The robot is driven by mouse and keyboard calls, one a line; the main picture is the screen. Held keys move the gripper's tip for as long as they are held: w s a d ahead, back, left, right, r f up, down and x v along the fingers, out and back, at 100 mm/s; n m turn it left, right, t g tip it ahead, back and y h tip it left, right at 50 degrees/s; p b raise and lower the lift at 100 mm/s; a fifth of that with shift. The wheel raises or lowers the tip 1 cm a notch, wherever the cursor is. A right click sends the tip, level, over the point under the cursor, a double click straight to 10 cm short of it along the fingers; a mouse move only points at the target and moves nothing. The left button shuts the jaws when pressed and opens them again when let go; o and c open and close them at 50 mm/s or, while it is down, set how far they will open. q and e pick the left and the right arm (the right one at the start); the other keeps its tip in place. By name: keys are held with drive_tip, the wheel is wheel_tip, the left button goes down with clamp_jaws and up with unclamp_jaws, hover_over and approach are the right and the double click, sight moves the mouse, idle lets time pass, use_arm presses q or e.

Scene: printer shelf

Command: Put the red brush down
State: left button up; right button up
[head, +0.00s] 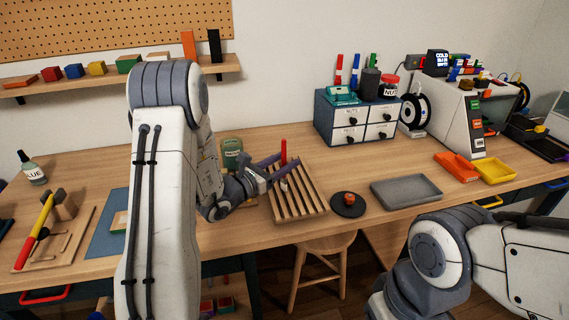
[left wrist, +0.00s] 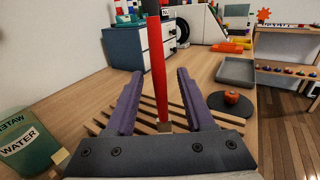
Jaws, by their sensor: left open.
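The red brush (head: 283,152) stands upright at the slatted wooden rack (head: 309,192), near its back left part. In the left wrist view the red brush (left wrist: 157,72) rises between my two purple fingers, with a gap on each side. Its lower end meets the rack's slats (left wrist: 180,115); whether it sits in a slot or on top cannot be told. My left gripper (head: 273,168) is open around the brush; it also shows in the left wrist view (left wrist: 155,90). My right arm shows at the lower right, but its gripper is out of view.
A green water can (left wrist: 30,140) stands left of the gripper. Right of the rack are a black round plate (head: 348,211) with a small red-orange object and a grey tray (head: 405,190). A drawer box (head: 356,118) stands behind. A stool (head: 322,246) is below the table's front edge.

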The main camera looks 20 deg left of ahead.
use_arm(q)
clamp_jaws()
drive_tip(key=shift+r, duration=0.15)
